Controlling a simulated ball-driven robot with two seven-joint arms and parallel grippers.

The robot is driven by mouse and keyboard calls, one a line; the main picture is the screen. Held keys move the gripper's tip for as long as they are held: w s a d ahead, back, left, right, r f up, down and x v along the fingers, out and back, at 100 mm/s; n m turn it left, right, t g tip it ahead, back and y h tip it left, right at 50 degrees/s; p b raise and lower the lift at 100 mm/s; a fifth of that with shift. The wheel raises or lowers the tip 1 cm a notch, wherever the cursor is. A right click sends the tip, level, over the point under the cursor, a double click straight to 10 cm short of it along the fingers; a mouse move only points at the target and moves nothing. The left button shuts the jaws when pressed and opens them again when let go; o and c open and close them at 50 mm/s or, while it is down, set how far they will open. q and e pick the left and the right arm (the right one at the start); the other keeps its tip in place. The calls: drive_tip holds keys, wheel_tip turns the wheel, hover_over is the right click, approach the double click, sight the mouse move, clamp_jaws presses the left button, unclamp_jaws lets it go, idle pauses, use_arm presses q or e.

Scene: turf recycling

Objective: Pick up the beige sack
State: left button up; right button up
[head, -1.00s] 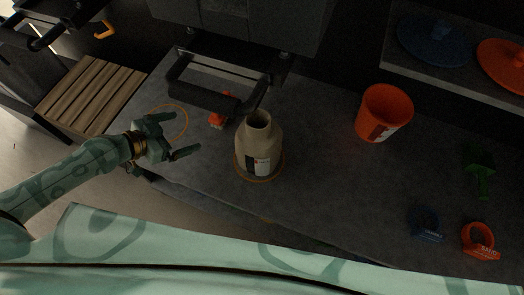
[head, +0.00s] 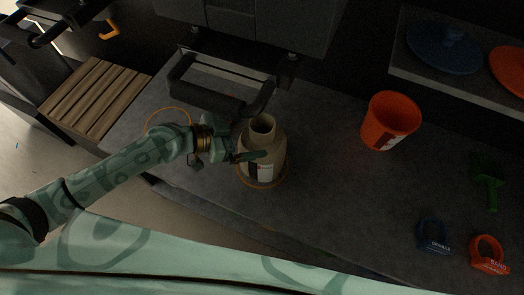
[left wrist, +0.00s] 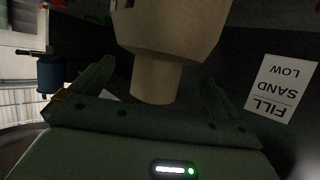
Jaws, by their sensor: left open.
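The beige sack (head: 262,141), bottle-shaped with a narrow open neck and a black-and-white label, stands upright on the dark counter (head: 335,185) in the head view. My left gripper (head: 250,142) is open at its upper left side, with one finger across the front of it. In the left wrist view the sack (left wrist: 172,28) appears upside down, its neck between the two open fingers of my left gripper (left wrist: 158,75). I cannot tell whether the fingers touch it. My right gripper is not in view.
A thin ring surrounds the sack's base. An orange bucket (head: 390,120) stands to the right. Blue (head: 432,236) and orange (head: 488,254) tagged rings and a green tool (head: 488,184) lie further right. A black handle-like bar (head: 205,94) is behind. A white sign (left wrist: 283,88) shows in the wrist view.

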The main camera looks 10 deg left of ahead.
use_arm(q)
drive_tip(key=x, duration=0.4)
drive_tip(key=shift+w+d+f, duration=0.15)
drive_tip(key=shift+w+d, duration=0.05)
drive_tip(key=shift+d, duration=0.05)
drive_tip(key=c, duration=1.6)
drive_tip(key=shift+r, duration=0.25)
drive_tip(key=shift+c, duration=0.2)
